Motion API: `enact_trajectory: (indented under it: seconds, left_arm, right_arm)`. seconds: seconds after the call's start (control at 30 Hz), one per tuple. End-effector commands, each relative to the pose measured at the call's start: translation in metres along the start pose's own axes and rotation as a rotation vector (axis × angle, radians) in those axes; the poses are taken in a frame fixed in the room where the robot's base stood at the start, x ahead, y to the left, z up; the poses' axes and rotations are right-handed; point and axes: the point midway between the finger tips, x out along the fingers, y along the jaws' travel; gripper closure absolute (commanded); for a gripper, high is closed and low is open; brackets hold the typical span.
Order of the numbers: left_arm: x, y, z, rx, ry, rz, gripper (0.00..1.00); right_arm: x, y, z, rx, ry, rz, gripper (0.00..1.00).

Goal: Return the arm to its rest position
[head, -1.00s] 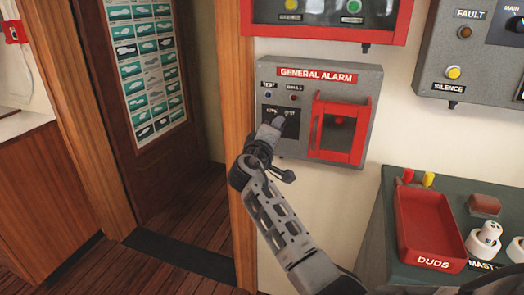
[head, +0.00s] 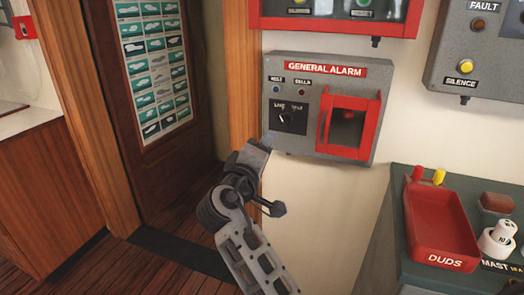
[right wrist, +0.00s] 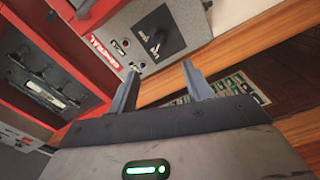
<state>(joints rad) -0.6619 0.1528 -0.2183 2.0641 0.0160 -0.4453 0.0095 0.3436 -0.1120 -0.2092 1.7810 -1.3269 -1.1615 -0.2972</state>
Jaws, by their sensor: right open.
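My right arm comes up from the bottom of the head view. Its gripper (head: 262,147) is just below the lower left corner of the grey general alarm box (head: 380,72), apart from the box's rotary switch (head: 289,118). In the right wrist view the two fingers of my right gripper (right wrist: 162,90) stand apart with nothing between them. The switch (right wrist: 158,38) shows beyond them on the alarm box. The red-framed cover (head: 348,125) on the box is down. My left gripper is not in view.
A red tray marked DUDS (head: 440,225) sits on a green console (head: 400,250) at the right. A grey fault panel (head: 450,60) hangs above it. A wooden door frame (head: 243,70) stands left of the alarm box. Open floor (head: 165,225) shows lower left.

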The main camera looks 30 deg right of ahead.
Motion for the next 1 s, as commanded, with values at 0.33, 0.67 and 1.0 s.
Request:
enact_trajectory:
  seconds: [0.33,0.67,1.0]
  left_arm:
    - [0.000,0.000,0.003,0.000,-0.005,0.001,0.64]
    - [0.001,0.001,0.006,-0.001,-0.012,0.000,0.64]
    - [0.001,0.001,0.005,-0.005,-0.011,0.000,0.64]
  right_arm:
    - [-0.002,-0.021,0.006,0.001,0.030,-0.051,0.50]
    - [-0.096,-0.198,0.088,0.220,0.267,-0.661,0.50]
    - [-0.238,-0.251,0.180,0.684,0.193,-1.207,0.50]
